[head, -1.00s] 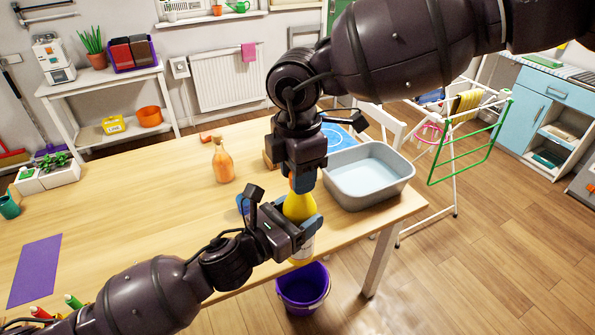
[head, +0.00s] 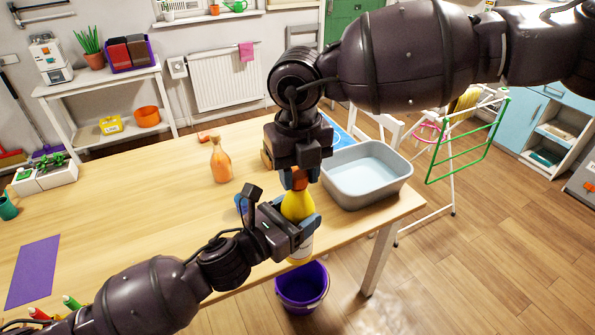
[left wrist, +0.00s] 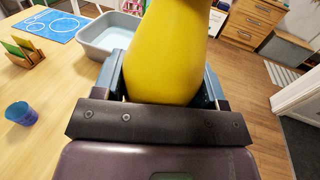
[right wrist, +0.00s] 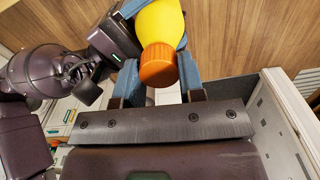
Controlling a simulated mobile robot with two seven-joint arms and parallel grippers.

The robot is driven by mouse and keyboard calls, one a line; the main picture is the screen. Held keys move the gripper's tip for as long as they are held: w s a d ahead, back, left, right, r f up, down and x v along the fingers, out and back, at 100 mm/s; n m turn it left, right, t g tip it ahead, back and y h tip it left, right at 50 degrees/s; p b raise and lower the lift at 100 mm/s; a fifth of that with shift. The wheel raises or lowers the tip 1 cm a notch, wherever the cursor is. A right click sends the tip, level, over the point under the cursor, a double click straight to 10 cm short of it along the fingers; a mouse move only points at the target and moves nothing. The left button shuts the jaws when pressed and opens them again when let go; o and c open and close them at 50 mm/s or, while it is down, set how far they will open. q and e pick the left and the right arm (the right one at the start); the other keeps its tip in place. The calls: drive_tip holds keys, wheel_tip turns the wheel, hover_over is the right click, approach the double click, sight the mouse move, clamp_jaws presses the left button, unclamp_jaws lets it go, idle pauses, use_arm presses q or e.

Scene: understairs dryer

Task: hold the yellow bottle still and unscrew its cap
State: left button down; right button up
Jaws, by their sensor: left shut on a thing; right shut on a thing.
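The yellow bottle (head: 297,205) is upright near the table's front edge, with a pale lower part showing below my left gripper (head: 302,222). That gripper is shut around the bottle's body. In the left wrist view the yellow body (left wrist: 168,50) fills the space between the blue fingers. The orange cap (right wrist: 158,66) is on top of the bottle. My right gripper (head: 300,178) comes down from above and is shut on the cap. In the right wrist view the cap sits between the blue fingers. The cap's thread is hidden.
A grey basin (head: 368,174) stands close on the right. An orange-filled bottle (head: 221,162) stands behind on the left, and a blue cup (left wrist: 21,113) is nearby. A purple bucket (head: 302,287) is on the floor below the table edge.

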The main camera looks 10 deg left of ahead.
drive_tip(key=n, duration=0.4)
drive_tip(key=shift+w, duration=0.15)
drive_tip(key=n, duration=0.8)
drive_tip(key=shift+w+n, duration=0.1)
drive_tip(key=shift+n, duration=0.2)
drive_tip(key=n, duration=0.4)
drive_tip(key=shift+r, duration=0.1)
drive_tip(key=n, duration=0.8)
drive_tip(key=shift+w, duration=0.1)
drive_tip(key=n, duration=0.7)
drive_tip(key=shift+a+n, duration=0.1)
drive_tip(key=shift+n, duration=0.3)
drive_tip(key=shift+r, duration=0.3)
